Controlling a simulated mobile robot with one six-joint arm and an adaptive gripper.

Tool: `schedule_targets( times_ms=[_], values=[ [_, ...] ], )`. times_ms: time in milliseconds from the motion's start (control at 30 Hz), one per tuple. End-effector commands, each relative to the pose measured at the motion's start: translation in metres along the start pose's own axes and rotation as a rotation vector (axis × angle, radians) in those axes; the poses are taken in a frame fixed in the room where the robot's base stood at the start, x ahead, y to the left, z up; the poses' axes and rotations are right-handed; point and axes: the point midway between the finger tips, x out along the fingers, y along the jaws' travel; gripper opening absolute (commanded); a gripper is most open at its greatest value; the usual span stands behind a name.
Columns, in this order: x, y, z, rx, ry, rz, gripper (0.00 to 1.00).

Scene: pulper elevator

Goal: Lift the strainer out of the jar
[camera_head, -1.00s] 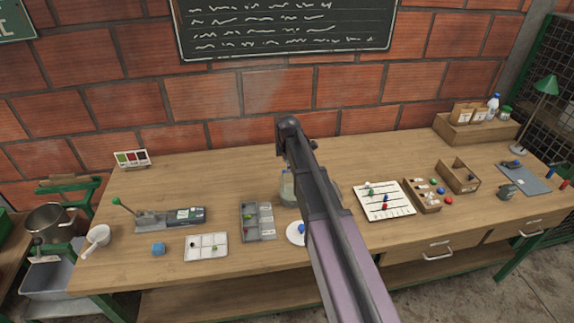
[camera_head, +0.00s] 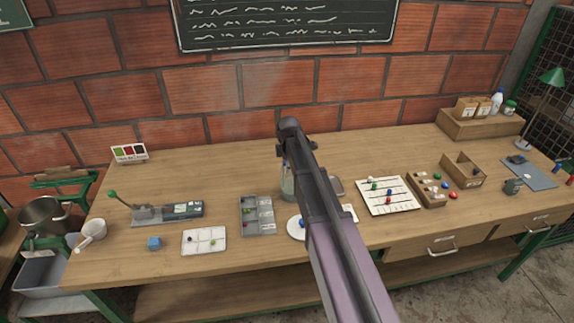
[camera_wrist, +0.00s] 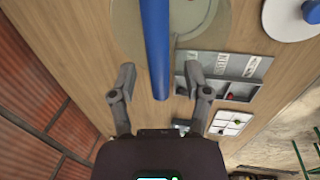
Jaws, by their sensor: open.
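The jar (camera_head: 287,185) is a pale, see-through vessel standing on the bench, mostly hidden behind my arm in the head view. In the wrist view a round, pale greenish rim (camera_wrist: 125,35), likely the jar's, shows at the top. A long blue bar, which looks like the strainer's handle (camera_wrist: 154,40), crosses in front of it and comes down between my fingers. My gripper (camera_wrist: 162,78) is open, with one finger on each side of the bar and a visible gap to each. The strainer's lower part is hidden, and contact cannot be told.
A grey compartment tray (camera_head: 257,230) and a white tray (camera_head: 204,241) lie left of the jar. A white round dish (camera_head: 295,226) sits in front of it. A lined white board (camera_head: 387,206) lies to the right. The brick wall (camera_head: 240,90) stands behind.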

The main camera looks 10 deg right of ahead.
Motion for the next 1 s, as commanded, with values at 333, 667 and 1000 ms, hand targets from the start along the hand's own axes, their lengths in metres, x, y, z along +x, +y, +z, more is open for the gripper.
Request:
schedule_targets(
  times_ms=[333,667,1000],
  values=[
    [0.000,0.000,0.000,0.000,0.000,0.000,0.00],
    [-0.001,0.000,0.000,0.000,0.000,0.000,0.00],
    [-0.011,0.002,0.000,0.000,0.000,0.000,0.00]
  ],
)
